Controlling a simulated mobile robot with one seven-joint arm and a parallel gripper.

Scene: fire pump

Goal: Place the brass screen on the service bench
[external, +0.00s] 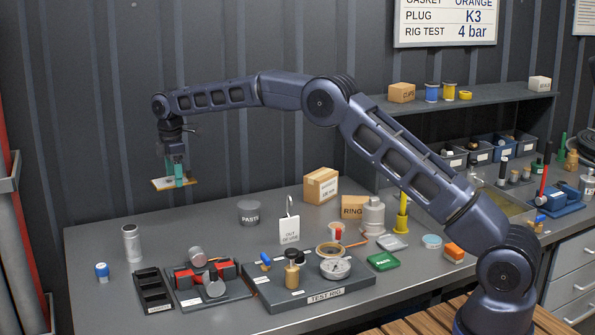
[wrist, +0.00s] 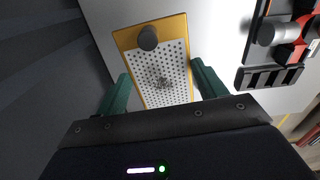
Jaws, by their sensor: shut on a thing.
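The brass screen (external: 162,184) is a flat perforated plate with a brass-yellow frame. In the wrist view the screen (wrist: 183,85) shows a dark round knob near its far end and a dark grey clump on its mesh. My gripper (external: 177,176) is shut on the screen, its green fingers at the plate's two long sides, and holds it level in the air. The grey service bench (external: 200,222) lies below, with a clear gap under the screen. The bench top also shows in the wrist view (wrist: 218,35).
A metal cylinder (external: 131,243) and a blue-capped jar (external: 102,272) stand at the bench's left. A black slotted rack (external: 154,290), a red-jawed vise (external: 205,280) and the test rig (external: 320,291) line the front. The back-left bench top is bare.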

